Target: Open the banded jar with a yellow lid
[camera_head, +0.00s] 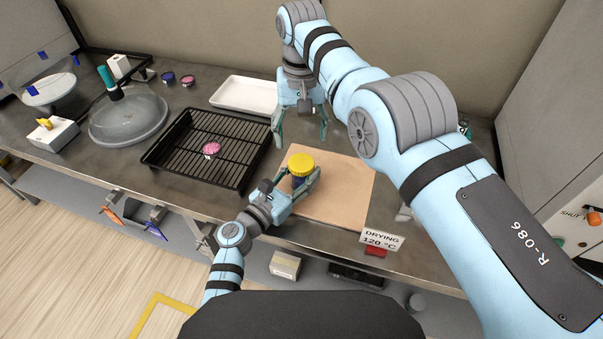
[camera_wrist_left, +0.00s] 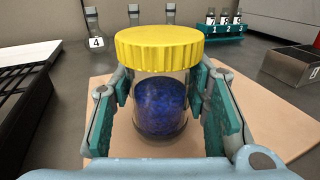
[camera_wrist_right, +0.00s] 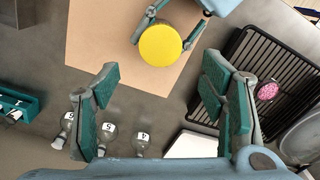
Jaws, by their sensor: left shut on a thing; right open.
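The jar has a ridged yellow lid (camera_head: 301,164), a clear body and dark blue contents (camera_wrist_left: 160,108). It stands upright on a tan board with the lid seated on it. I cannot make out a band on the body. My left gripper (camera_head: 303,182) is shut on the jar's body from the near side, below the lid, with one finger on each side. My right gripper (camera_head: 300,132) is open and empty, beyond the jar and above the bench. In the right wrist view the lid (camera_wrist_right: 160,45) lies ahead of the open right fingers (camera_wrist_right: 163,110).
The tan board (camera_head: 345,185) has bare room right of the jar. A black wire rack (camera_head: 180,150) holding a pink-topped dish stands left, with a white tray (camera_head: 247,93) behind. Numbered flasks (camera_wrist_right: 110,130) and a teal vial rack (camera_wrist_left: 215,30) stand behind. A drying sign (camera_head: 381,239) is at the front edge.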

